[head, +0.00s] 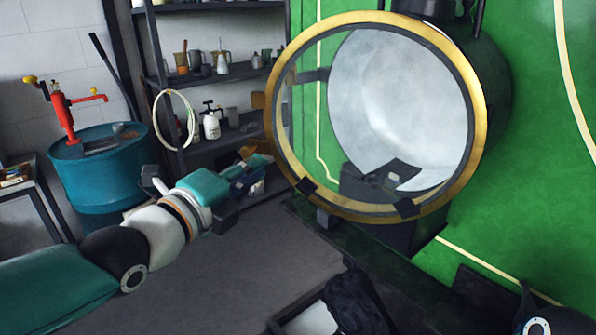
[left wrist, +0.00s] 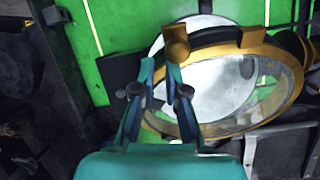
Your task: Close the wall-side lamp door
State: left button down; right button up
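The lamp door is a round glass pane in a brass ring (head: 477,140). It stands ajar, offset left of the lamp's pale round reflector (head: 400,95), which shows through and behind the glass. A small brass tab (head: 258,100) sticks out from the ring's left side. My left gripper (head: 262,160) is left of the ring and below the tab, apparently not touching. The brass tab (left wrist: 177,45) shows just beyond the right fingertip, and the ring (left wrist: 285,100) lies to the right. My right gripper is out of view.
The green tram wall (head: 545,150) is behind and right of the lamp. A shelf (head: 225,75) with bottles and a white hose loop (head: 174,118) stands at back left. A blue drum (head: 100,175) with a red pump is at left. Grey floor (head: 240,270) is open below my left arm.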

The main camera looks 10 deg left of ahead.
pick_arm(q)
jog(key=s+a+f+n+y, duration=0.2)
jog(key=a, duration=0.1)
jog(key=h+b, duration=0.2)
send_near(283, 169)
jog(key=shift+n, duration=0.4)
jog(key=x, duration=0.3)
jog(key=p+x, duration=0.1)
jog(key=x, duration=0.3)
jog(key=p+x, duration=0.1)
jog(key=x, duration=0.2)
jog(key=shift+w+a+f, duration=0.1)
jog(key=shift+w+f, duration=0.25)
jog(key=shift+w, duration=0.15)
pick_arm(e)
jog(key=shift+w+a+f, duration=0.2)
jog(key=shift+w+a, duration=0.2)
jog(key=shift+a, duration=0.3)
pick_arm(q)
jog(key=shift+w, duration=0.1)
pick_arm(e)
jog(key=shift+w, duration=0.1)
